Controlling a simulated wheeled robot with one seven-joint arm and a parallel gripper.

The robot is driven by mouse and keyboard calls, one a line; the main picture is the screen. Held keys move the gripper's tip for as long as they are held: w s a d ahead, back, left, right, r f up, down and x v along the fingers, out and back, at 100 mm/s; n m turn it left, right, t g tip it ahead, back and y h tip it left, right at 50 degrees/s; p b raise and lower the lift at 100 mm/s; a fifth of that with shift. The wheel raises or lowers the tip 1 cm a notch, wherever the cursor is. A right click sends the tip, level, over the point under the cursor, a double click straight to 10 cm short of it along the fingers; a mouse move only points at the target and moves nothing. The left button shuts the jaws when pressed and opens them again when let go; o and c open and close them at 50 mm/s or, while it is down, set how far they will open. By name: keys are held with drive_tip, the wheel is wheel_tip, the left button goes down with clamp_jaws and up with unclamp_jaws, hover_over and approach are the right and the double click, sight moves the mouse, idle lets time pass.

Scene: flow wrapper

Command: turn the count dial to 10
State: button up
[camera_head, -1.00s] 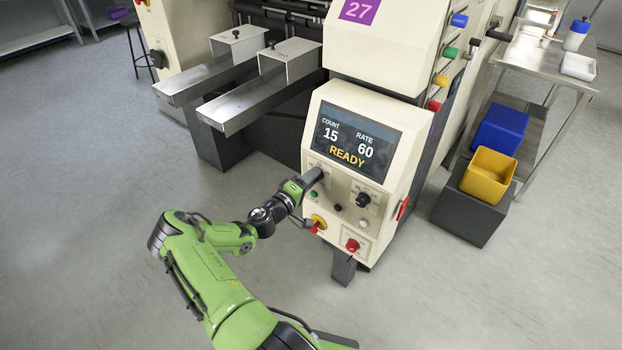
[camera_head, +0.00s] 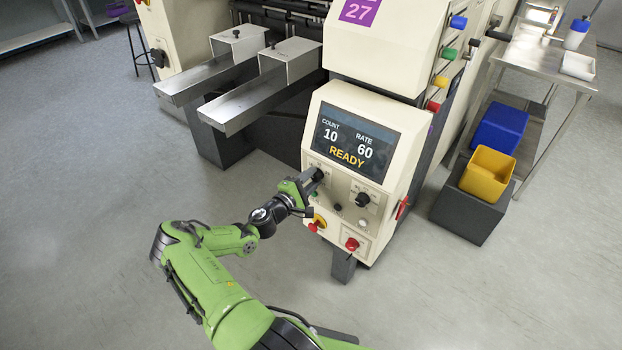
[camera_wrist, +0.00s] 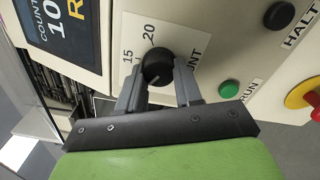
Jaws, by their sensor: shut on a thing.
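The count dial (camera_wrist: 157,66) is a black round knob on the cream control panel, seen close in the wrist view. My gripper (camera_wrist: 158,88) is shut on it, one finger on each side. In the head view my gripper (camera_head: 312,180) is at the left of the panel and hides most of the dial. The screen (camera_head: 356,143) reads COUNT 10, RATE 60 and READY. The scale marks 15 and 20 show beside the dial in the wrist view; the other marks there are hidden by my fingers.
The rate dial (camera_head: 362,200) is right of my gripper. A green button (camera_wrist: 229,89), a black button (camera_wrist: 279,16) and a red knob on yellow (camera_wrist: 305,95) are close by. A red button (camera_head: 352,244) sits lower on the panel. Open floor lies left of the machine.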

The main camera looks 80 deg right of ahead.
drive_tip(key=shift+f, duration=0.1)
idle(0.4)
drive_tip(key=o, duration=1)
drive_tip(key=shift+o, duration=0.2)
drive_tip(key=p+v, duration=0.2)
drive_tip(key=v, duration=1.3)
drive_tip(key=shift+w+a+p, duration=0.25)
drive_tip(key=shift+a+p, duration=0.1)
